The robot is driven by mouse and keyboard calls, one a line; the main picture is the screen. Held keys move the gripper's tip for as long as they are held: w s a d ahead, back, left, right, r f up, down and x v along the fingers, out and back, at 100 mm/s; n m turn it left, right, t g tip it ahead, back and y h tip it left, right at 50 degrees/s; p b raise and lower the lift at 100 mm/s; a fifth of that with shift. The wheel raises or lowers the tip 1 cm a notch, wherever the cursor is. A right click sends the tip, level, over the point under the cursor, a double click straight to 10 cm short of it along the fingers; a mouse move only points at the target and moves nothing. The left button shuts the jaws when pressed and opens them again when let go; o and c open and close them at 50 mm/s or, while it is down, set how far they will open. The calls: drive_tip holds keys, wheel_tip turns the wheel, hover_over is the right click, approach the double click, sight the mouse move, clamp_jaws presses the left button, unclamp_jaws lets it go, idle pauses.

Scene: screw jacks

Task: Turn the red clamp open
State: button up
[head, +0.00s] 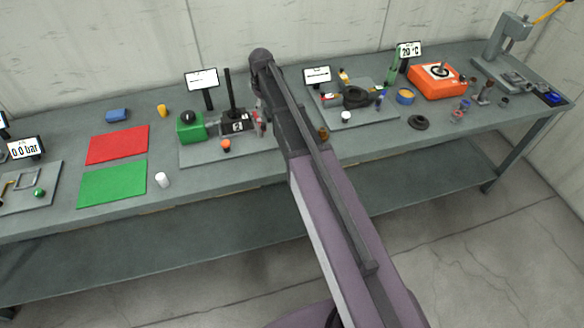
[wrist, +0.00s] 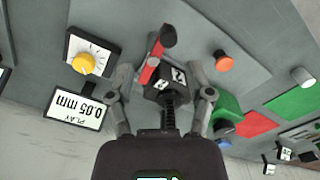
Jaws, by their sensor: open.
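The red clamp (wrist: 151,64) is a short red lever with a dark round end, beside a dark block (wrist: 168,88) marked with a 2. In the wrist view it lies between the fingers of my gripper (wrist: 160,72), nearer the left finger. The gripper is open, with its fingers either side of the block and clamp. I cannot tell whether a finger touches the clamp. In the head view the block (head: 236,127) stands on a grey plate, and my arm hides much of the area beside it.
A display reading 0.05 mm (wrist: 76,108) and a yellow dial knob (wrist: 83,63) are left of the gripper in the wrist view. An orange button (wrist: 223,60) and green block (wrist: 226,107) are to its right. Red (head: 118,145) and green mats (head: 112,184) lie left on the bench.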

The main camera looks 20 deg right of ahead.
drive_tip(key=shift+r+p, duration=2.75)
drive_tip(key=shift+r, duration=0.35)
drive_tip(key=s+d+f+m+b, duration=0.1)
drive_tip(key=s+f+m+b, duration=0.2)
drive_tip(key=s, duration=1)
drive_tip(key=s+d+f+m+b, duration=0.1)
drive_tip(key=s+f+m+b, duration=0.3)
drive_tip(key=s, duration=1)
wheel_tip(320, 180, down, 4)
drive_tip(key=b, duration=0.3)
drive_tip(key=shift+s+r, duration=0.25)
drive_tip(key=shift+s, duration=0.05)
drive_tip(key=shift+c, duration=0.7)
